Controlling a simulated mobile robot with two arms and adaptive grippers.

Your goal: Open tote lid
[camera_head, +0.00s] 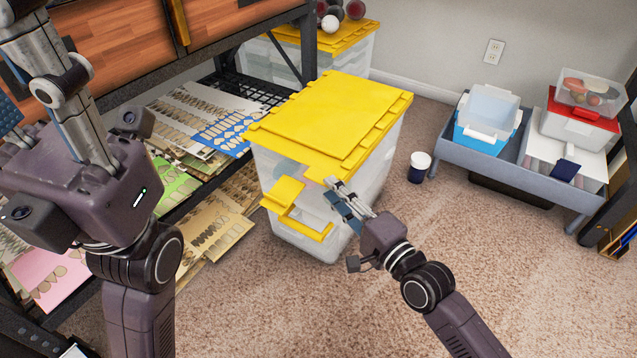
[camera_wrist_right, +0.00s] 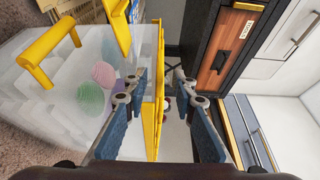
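The clear tote (camera_head: 372,170) stands on the carpet with its yellow lid (camera_head: 335,112) lying on top. Yellow handle parts (camera_head: 284,194) show on its near end. My right gripper (camera_head: 338,194) is at the tote's near right corner, at about lid height. In the right wrist view, my right gripper (camera_wrist_right: 160,88) is open, and the yellow lid's edge (camera_wrist_right: 155,125) runs between its spread fingers. Whether a finger touches the lid cannot be told. My left gripper (camera_head: 60,100) is at the far left, away from the tote; its fingertips are cut off by the frame.
A shelf with cut sheets (camera_head: 205,120) stands left of the tote. Another yellow-lidded tote (camera_head: 350,55) stands behind. A dark cup with a white lid (camera_head: 419,168) is on the floor to the right, before a grey low cart (camera_head: 490,168). Carpet (camera_head: 510,270) is clear at front right.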

